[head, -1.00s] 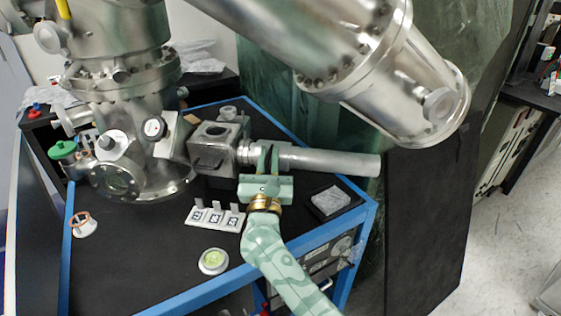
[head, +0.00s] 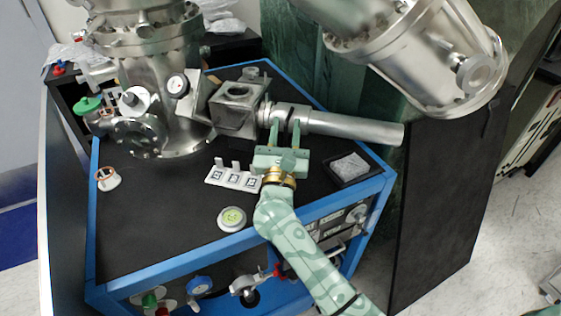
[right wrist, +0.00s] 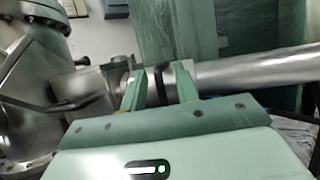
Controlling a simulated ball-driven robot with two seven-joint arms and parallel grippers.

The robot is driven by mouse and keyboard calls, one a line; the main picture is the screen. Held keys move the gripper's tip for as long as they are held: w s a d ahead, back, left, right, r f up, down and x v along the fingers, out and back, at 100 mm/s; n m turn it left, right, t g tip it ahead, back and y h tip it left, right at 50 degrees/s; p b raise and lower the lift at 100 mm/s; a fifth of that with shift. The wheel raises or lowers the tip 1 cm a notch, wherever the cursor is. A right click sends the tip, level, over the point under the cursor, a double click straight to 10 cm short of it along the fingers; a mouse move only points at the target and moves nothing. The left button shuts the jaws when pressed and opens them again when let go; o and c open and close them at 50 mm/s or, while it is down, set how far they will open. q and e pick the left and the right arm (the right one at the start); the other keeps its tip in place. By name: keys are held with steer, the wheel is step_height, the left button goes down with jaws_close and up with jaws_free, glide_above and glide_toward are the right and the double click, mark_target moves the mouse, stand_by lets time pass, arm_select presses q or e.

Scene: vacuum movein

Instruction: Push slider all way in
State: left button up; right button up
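The slider appears to be the metal collar (head: 285,110) on the long silver tube (head: 352,127), which sticks out to the right from the boxy metal chamber (head: 236,118). My right gripper (head: 285,128) is at the collar, its two green fingers spread apart. In the right wrist view, the fingers (right wrist: 160,82) stand either side of a dark band on the tube (right wrist: 255,68). I cannot tell whether either finger touches the collar. My left gripper is not in view.
A white marker strip (head: 233,179), a round green-faced gauge (head: 231,218) and a small tray (head: 348,168) sit on the black table (head: 160,220). A large steel cylinder (head: 420,55) hangs above at right. Bare tabletop lies at front left.

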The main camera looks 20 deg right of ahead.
steer(key=p+v, duration=0.1)
steer(key=v, duration=1.3)
steer(key=shift+a, duration=0.1)
steer(key=shift+f, duration=0.1)
